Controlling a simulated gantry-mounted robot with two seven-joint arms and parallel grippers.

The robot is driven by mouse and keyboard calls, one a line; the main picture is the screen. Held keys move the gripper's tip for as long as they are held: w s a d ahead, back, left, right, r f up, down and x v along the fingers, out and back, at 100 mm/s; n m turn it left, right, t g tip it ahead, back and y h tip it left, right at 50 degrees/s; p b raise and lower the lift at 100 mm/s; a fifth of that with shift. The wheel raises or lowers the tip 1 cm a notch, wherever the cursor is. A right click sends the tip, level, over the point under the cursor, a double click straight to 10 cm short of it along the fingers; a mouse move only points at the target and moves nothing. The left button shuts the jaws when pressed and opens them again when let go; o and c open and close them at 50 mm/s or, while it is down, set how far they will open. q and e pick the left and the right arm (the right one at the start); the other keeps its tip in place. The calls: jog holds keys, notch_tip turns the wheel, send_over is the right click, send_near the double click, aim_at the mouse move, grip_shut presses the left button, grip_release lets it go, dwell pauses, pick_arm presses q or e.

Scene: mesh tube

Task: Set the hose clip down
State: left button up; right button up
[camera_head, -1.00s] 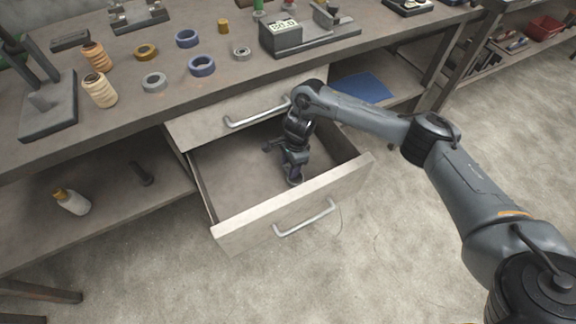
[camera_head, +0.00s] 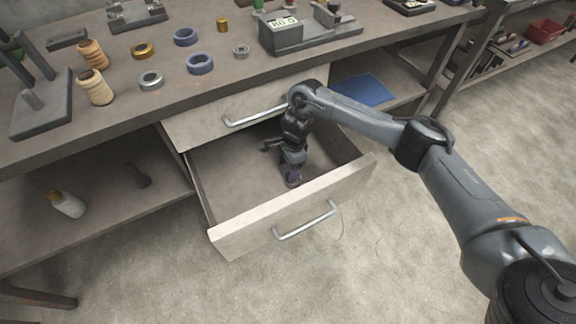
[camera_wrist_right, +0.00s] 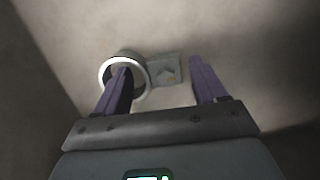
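My right gripper (camera_head: 291,182) is down inside the open drawer (camera_head: 228,187). In the right wrist view the purple fingers of my right gripper (camera_wrist_right: 160,66) are spread apart, with nothing clamped between them. A pale metallic ring, seemingly the hose clip (camera_wrist_right: 144,82), is at the left finger, which overlaps its opening. I cannot tell whether that finger is through the ring or only in front of it. The clip cannot be made out in the head view. My left gripper is not in view.
A small grey plate with a marking (camera_wrist_right: 167,70) lies on the drawer floor beside the ring. The drawer walls surround my right gripper, with bare floor to its left. Blue rings (camera_head: 200,64) and ribbed tan parts (camera_head: 95,87) stand on the bench above.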

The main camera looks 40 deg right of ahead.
jog(key=shift+r+p, duration=0.45)
jog(key=shift+r, duration=0.15)
jog(key=r+p, duration=0.1)
jog(key=r, duration=0.1)
jog(key=r+p, duration=0.1)
jog(key=d+r+p, duration=0.1)
jog(key=r+p, duration=0.1)
jog(key=shift+r, duration=0.3)
jog(key=shift+s+r, duration=0.1)
jog(key=shift+r, duration=0.4)
